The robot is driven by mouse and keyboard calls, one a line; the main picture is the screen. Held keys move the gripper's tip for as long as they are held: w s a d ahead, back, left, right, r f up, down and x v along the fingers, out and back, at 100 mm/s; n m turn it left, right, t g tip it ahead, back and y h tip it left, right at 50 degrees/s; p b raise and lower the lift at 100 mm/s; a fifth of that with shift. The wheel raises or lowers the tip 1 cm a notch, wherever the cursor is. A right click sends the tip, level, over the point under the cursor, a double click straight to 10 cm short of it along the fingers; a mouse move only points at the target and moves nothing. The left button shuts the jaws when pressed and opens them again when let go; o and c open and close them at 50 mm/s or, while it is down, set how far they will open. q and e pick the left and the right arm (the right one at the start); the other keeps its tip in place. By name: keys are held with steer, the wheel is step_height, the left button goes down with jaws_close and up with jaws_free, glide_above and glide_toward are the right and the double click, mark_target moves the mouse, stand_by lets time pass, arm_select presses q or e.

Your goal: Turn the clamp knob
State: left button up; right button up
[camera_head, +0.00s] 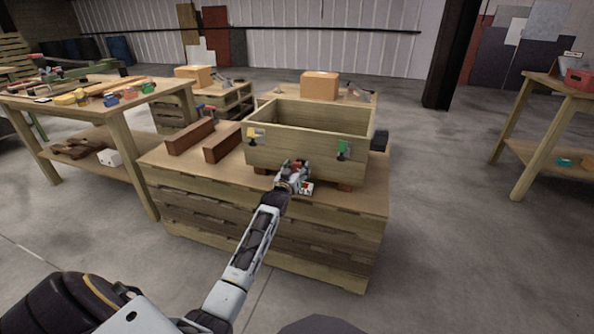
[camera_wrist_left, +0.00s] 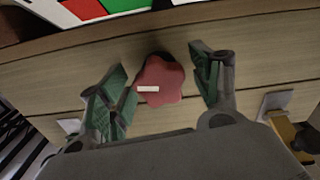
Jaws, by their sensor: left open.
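The clamp knob (camera_wrist_left: 160,80) is red and lobed, with a small white mark on its face. In the left wrist view it sits against the wooden box's front. My left gripper (camera_head: 293,167) is at the front of the wooden box (camera_head: 290,153). In the left wrist view the open left gripper (camera_wrist_left: 162,78) has one green-padded finger on each side of the knob, with visible gaps. In the head view my gripper hides the knob. My right gripper is not in view.
The box stands on a pallet-built workbench (camera_head: 170,160). A yellow clamp (camera_head: 253,134) and a green clamp (camera_head: 344,150) are on the box front, either side of my gripper. Brown blocks (camera_head: 190,136) lie left of the box. A red, green and white panel (camera_wrist_left: 95,10) is close by.

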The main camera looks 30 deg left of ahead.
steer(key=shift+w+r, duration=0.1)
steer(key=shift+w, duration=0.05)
arm_select(q)
steer(key=shift+c, duration=0.7)
steer(key=c, duration=0.9)
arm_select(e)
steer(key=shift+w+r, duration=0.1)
arm_select(q)
steer(key=shift+r+p, duration=0.1)
steer(key=shift+p, duration=0.25)
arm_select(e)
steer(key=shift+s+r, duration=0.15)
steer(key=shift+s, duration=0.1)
